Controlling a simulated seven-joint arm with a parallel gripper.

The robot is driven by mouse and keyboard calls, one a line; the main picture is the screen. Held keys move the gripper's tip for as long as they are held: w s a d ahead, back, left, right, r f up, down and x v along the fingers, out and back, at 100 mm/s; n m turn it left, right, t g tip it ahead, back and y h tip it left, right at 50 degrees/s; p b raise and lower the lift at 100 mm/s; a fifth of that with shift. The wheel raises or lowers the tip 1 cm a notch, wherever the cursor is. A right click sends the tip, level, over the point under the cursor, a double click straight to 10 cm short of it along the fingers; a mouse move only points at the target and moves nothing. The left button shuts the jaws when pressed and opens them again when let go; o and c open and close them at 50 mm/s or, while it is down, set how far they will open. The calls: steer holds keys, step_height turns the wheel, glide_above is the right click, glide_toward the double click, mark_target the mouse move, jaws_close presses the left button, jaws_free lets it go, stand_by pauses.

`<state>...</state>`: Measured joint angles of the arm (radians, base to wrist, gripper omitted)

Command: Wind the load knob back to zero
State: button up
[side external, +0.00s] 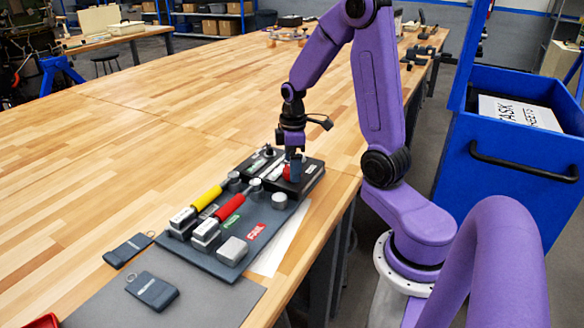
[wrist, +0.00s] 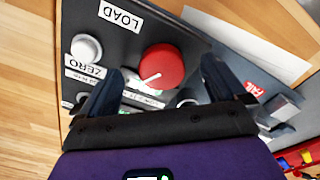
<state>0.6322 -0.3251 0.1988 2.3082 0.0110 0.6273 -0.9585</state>
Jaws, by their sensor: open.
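The red load knob (wrist: 163,62) sits on a dark panel beside the LOAD label (wrist: 121,16). A short white pointer line shows on its face, toward the lower left in the wrist view. My gripper (wrist: 162,72) is open, with one finger on each side of the knob and a gap at both sides. In the side external view my gripper (side external: 292,168) points down over the dark box, and the red knob (side external: 287,173) shows partly behind a finger. I cannot tell how deep the fingertips reach beside the knob. A scale under the knob is partly hidden.
A white knob (wrist: 86,47) by the ZERO label (wrist: 84,67) stands close to one finger. The grey stand (side external: 212,262) carries yellow and red handled tools (side external: 207,197) and a FAIL label (side external: 256,233). Dark tags (side external: 152,291) lie at the front left. The left tabletop is clear.

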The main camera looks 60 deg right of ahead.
steer(key=shift+s+r, duration=0.15)
steer(key=shift+r, duration=1.45)
steer(key=c, duration=0.3)
step_height(320, 180, up, 14)
steer(key=m, duration=1.7)
step_height(320, 180, down, 18)
steer(key=shift+a+r, duration=0.15)
